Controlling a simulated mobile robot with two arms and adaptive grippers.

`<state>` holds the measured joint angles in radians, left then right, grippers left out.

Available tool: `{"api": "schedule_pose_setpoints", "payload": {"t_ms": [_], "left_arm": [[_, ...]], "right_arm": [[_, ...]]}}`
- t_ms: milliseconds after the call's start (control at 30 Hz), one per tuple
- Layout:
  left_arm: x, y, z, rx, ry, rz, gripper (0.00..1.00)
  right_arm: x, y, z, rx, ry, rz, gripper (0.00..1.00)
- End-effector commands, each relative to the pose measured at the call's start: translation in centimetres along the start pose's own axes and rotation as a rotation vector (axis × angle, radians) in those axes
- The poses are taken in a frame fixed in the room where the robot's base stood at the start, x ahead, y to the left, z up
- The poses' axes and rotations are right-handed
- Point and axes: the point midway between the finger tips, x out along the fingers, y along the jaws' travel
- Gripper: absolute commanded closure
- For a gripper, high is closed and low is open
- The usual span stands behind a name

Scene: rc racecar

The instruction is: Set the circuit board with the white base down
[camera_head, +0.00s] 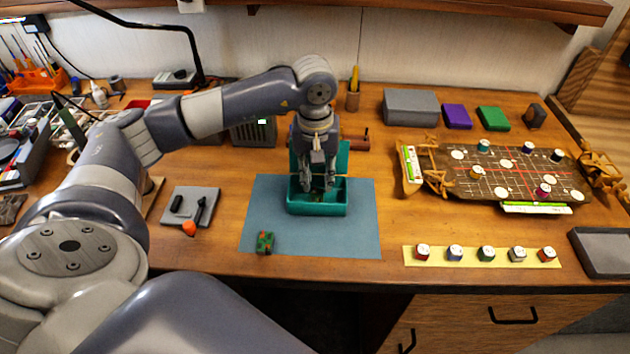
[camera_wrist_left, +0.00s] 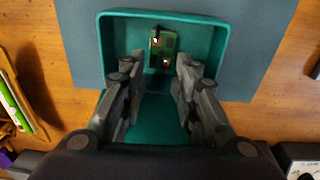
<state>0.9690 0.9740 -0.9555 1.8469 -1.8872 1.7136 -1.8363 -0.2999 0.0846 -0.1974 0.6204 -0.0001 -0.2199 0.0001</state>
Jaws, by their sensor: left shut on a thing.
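My left gripper (camera_head: 317,188) reaches down into the teal open box (camera_head: 318,210). The left wrist view shows its two fingers (camera_wrist_left: 163,82) inside the box, closed on a small green circuit board (camera_wrist_left: 165,48) with white and red parts. Whether the board touches the box floor I cannot tell. In the head view the fingers mostly hide this board. A second small green board with orange-red parts (camera_head: 265,242) lies on the blue mat (camera_head: 360,225), to the left of the box. My right gripper is not in view.
A dark racetrack board (camera_head: 505,172) with several small cylinders is at right, and a yellow strip (camera_head: 485,263) with more lies in front. The mat's right side is bare.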

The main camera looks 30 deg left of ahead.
Motion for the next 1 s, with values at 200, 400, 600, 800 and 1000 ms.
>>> {"api": "schedule_pose_setpoints", "payload": {"t_ms": [200, 400, 600, 800, 1000], "left_arm": [[2.7, -0.4, 1.6, 0.017, -0.050, -0.031, 0.56], [2.4, -0.5, 1.3, 0.015, -0.042, -0.030, 0.56], [2.1, -0.5, 1.2, 0.014, -0.039, -0.030, 0.56], [1.1, -0.4, 1.1, 0.014, -0.035, -0.026, 0.56], [-2.8, -0.3, 0.9, 0.013, -0.031, -0.024, 0.56]], "right_arm": [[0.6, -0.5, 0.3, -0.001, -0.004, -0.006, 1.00], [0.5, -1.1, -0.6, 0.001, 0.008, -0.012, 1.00], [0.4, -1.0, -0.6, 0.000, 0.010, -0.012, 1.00], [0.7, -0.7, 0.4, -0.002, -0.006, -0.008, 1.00], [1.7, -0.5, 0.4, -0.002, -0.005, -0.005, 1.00]]}}
